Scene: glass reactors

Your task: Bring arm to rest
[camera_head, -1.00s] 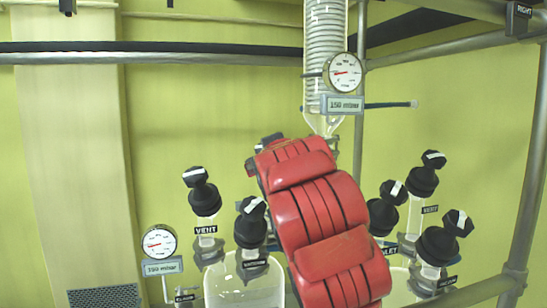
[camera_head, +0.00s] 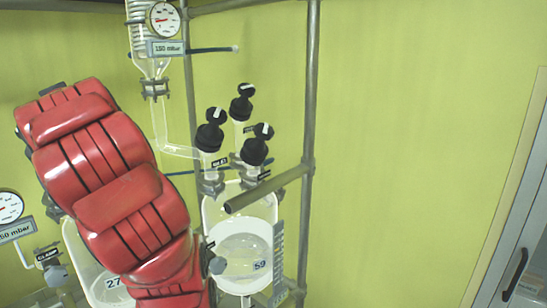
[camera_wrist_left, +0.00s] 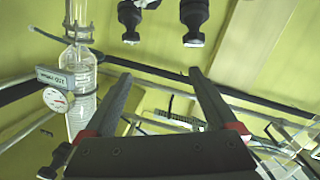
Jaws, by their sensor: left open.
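My red arm (camera_head: 110,185) rises from the lower middle to the upper left in the head view, in front of the glass reactors. Its gripper does not show clearly there. In the left wrist view my left gripper (camera_wrist_left: 160,73) has its two dark fingers spread apart with nothing between them. Black valve knobs (camera_wrist_left: 193,15) hang at the top of that view, beyond the fingertips. A glass coil condenser (camera_wrist_left: 80,85) with a pressure gauge (camera_wrist_left: 57,99) stands to the left of the fingers. My right gripper is not in view.
A glass reactor (camera_head: 240,250) marked 59 stands right of my arm, with black-capped valves (camera_head: 210,135) above it. A metal frame post (camera_head: 309,120) stands beside it. A gauge (camera_head: 163,20) sits at the top. The wall (camera_head: 420,130) side at right is clear up to a door (camera_head: 515,250).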

